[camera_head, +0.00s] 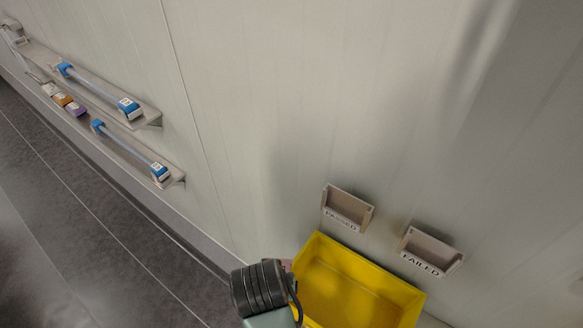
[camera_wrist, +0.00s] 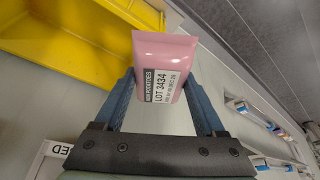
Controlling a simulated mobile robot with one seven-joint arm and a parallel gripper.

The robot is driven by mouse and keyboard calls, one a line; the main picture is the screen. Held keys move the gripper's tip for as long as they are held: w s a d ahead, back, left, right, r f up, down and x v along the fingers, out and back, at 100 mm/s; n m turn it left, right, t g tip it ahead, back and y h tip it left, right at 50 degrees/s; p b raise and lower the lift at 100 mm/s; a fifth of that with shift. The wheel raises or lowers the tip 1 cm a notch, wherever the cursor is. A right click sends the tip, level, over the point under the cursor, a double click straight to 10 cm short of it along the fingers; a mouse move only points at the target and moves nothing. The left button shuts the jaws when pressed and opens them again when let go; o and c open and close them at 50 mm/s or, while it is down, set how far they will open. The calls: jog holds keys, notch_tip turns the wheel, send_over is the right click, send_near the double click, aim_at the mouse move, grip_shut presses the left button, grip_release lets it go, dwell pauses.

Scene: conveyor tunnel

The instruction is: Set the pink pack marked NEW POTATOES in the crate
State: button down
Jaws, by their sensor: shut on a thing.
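The pink pack (camera_wrist: 163,58) shows in the wrist view, with a white label reading NEW POTATOES and LOT 3434. My gripper (camera_wrist: 163,90) is shut on it, one blue-grey finger on each side. The yellow crate (camera_wrist: 45,45) is at the upper left of the wrist view, beside the pack. In the head view the crate (camera_head: 418,303) is at the lower middle right, and its visible inside looks empty. My wrist covers the crate's left side there. Only a small pink edge of the pack (camera_head: 286,264) shows past the wrist, at the crate's left rim.
Two wall holders, marked PASSED (camera_head: 343,222) and FAILED (camera_head: 420,266), hang above the crate. Wall shelves (camera_head: 85,82) with blue-ended items and small coloured packs are at the upper left. The grey floor (camera_head: 60,190) on the left is clear.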

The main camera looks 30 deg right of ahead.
jog(key=s+d+m+g+h, duration=0.1)
jog(key=s+d+m, duration=0.1)
jog(key=d+m, duration=0.5)
jog(key=b, duration=0.4)
send_near(338, 287)
jog(key=shift+n+g+h, duration=0.3)
jog(key=shift+n+h, duration=0.1)
jog(key=a+f, duration=0.1)
jog(key=w+f, duration=0.1)
jog(key=f, duration=0.1)
jog(key=w+a+f, duration=0.1)
jog(key=f, duration=0.1)
jog(key=shift+w+a+p, duration=0.1)
jog(key=shift+a+p, duration=0.25)
jog(key=shift+f, duration=0.1)
